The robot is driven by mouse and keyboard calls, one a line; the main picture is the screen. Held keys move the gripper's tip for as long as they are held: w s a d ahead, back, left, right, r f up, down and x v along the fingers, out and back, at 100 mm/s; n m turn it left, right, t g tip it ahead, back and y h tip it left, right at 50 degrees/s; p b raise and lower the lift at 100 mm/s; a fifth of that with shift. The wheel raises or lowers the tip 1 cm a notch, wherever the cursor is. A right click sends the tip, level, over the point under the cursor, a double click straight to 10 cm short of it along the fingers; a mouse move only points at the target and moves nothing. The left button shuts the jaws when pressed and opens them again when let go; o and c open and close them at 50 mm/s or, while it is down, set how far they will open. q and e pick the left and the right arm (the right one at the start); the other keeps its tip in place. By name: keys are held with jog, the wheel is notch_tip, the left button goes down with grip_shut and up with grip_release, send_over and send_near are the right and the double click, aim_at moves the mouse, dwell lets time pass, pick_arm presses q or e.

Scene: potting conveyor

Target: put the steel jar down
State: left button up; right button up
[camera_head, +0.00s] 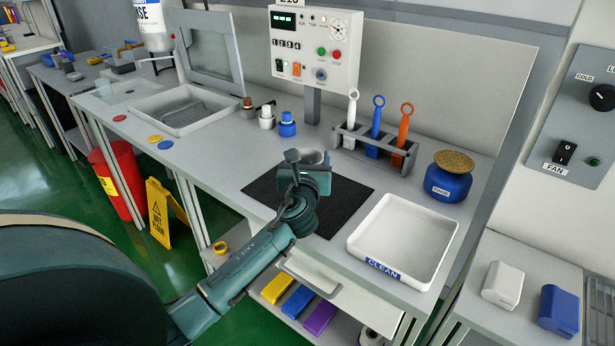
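The steel jar (313,157) is a small grey round vessel, its rim showing just behind my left gripper. My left gripper (308,164) is over the back part of the black mat (338,212) with its fingers closed around the jar. The gripper hides most of the jar, and I cannot tell whether the jar's base touches the mat. My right gripper is not in view.
A white tray marked CLEAN (364,233) is right of the mat. A grey rack (348,146) with three ring-handled tools and a blue jar with a cork lid (447,182) stand behind. Small bottles (287,126) stand to the left. The mat's front is clear.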

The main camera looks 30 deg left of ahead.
pick_arm(q)
jog(key=c, duration=0.7)
